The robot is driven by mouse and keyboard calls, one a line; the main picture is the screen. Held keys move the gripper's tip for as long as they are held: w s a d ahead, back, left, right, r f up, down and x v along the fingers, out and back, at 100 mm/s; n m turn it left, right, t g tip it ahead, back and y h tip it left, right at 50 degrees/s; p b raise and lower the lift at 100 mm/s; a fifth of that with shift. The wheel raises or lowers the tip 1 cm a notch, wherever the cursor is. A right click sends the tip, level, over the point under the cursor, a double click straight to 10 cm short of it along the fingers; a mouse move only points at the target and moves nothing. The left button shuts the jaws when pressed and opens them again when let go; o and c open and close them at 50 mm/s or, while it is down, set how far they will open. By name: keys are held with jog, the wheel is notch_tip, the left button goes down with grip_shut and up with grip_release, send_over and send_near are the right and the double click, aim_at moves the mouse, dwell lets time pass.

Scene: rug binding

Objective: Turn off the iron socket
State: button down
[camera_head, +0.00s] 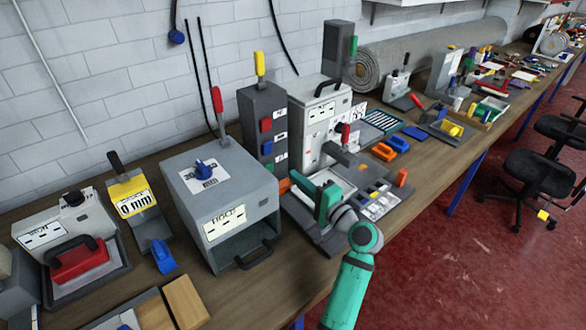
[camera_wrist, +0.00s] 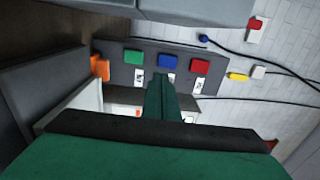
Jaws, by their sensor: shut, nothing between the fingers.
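A dark grey socket panel carries a column of coloured switches with white labels. In the head view it shows as an upright dark box (camera_head: 252,108) with a red switch (camera_head: 266,125) and a blue switch (camera_head: 267,147). In the wrist view, a green switch (camera_wrist: 133,57), a blue switch (camera_wrist: 168,60) and a red switch (camera_wrist: 200,67) sit in a row. The label text is too small to read, so I cannot tell which serves the iron. My gripper (camera_head: 298,178) is shut and empty in front of the panel. Its fingers (camera_wrist: 160,82) appear just below the blue switch, partly covering its label.
A grey box machine (camera_head: 215,195) with a blue knob stands left of my gripper. A white machine (camera_head: 318,110) stands right of the panel. A red iron (camera_head: 78,260) rests in a tray at far left. An orange block (camera_wrist: 100,67) is near the panel's end.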

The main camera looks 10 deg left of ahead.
jog(key=v, duration=0.2)
jog(key=shift+s+d, duration=0.25)
jog(key=shift+d, duration=0.05)
dwell(0.3)
